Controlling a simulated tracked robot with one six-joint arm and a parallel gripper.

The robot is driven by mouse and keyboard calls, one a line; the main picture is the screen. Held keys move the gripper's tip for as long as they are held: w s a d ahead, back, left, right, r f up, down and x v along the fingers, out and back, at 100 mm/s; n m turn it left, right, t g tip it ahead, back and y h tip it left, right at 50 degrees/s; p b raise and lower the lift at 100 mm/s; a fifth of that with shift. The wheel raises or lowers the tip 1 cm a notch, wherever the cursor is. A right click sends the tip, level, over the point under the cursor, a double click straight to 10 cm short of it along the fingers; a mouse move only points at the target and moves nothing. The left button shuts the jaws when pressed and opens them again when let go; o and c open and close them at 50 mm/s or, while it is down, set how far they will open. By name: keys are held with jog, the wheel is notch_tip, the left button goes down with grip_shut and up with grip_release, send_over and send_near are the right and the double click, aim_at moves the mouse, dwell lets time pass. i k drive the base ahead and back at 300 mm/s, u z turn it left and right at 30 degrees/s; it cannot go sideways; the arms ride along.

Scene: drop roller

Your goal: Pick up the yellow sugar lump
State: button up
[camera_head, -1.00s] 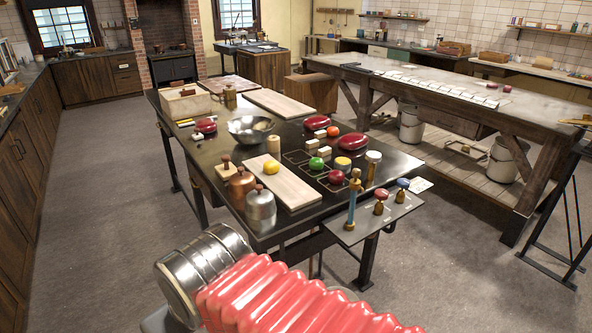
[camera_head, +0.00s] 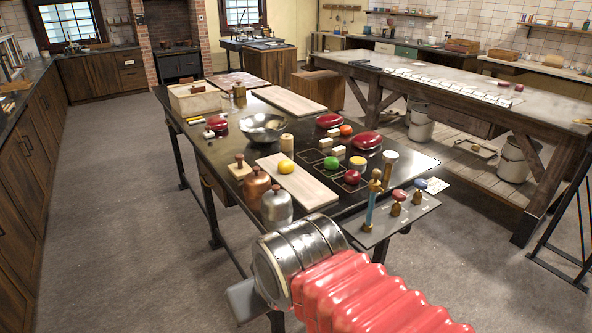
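A rounded yellow lump (camera_head: 286,167), which looks like the sugar lump, rests on a pale wooden board (camera_head: 312,191) near the front of the dark worktable (camera_head: 227,167). It is uncovered and nothing touches it from above. My arm, with its red ribbed sleeve and silver metal joint, crosses the bottom of the view in front of the table. The fingers of my gripper are not visible, so I cannot see what they hold.
Copper and grey metal jars (camera_head: 276,206) stand left of the board. A green ball (camera_head: 331,162) and red ball (camera_head: 352,177) sit right of it in a dark grid. A metal bowl (camera_head: 263,128) is behind. A side shelf (camera_head: 391,222) holds upright handled tools.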

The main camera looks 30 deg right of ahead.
aim_at(286, 165)
jog(key=u, duration=0.05)
jog(key=i, duration=1)
jog(key=z, duration=0.05)
